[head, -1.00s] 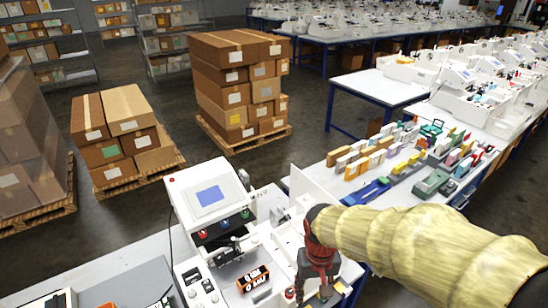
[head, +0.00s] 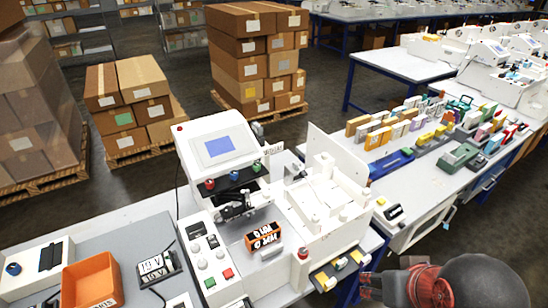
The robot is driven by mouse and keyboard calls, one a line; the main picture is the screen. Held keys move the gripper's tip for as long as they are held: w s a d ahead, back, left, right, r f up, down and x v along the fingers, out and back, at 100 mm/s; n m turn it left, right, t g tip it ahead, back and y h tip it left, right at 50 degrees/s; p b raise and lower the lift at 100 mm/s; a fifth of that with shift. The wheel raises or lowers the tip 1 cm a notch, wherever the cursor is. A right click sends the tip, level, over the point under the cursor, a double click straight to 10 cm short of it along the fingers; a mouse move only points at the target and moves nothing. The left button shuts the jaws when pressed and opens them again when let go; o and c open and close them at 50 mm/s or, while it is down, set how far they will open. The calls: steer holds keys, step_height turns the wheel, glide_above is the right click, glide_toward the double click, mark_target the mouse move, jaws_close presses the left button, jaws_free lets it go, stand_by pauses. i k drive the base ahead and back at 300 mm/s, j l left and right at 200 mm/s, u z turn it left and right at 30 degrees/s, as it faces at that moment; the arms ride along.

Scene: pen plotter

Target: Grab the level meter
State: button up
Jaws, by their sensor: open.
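I cannot tell for certain which object is the level meter. One candidate is a small dark meter (head: 158,266) with a white lettered face, lying on the grey bench between the orange bin and the white control panel. Another is an orange and black lettered block (head: 263,237) on the white plotter machine. My gripper (head: 370,286) is at the bottom edge, right of the plotter, partly cut off by the frame. It is open, appears empty, and is apart from both candidates.
The white plotter (head: 219,146) with its blue screen stands mid-bench. An orange bin (head: 91,282) is at the lower left. The right bench holds coloured boxes (head: 395,128) and a blue tray (head: 391,164). Stacked cartons (head: 262,60) stand behind on the floor.

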mark_target(264, 235)
steer(key=j+u, duration=0.5)
steer(key=j, duration=0.25)
steer(key=i+j+u, duration=0.15)
steer(key=j+u, duration=0.35)
steer(key=j, duration=0.2)
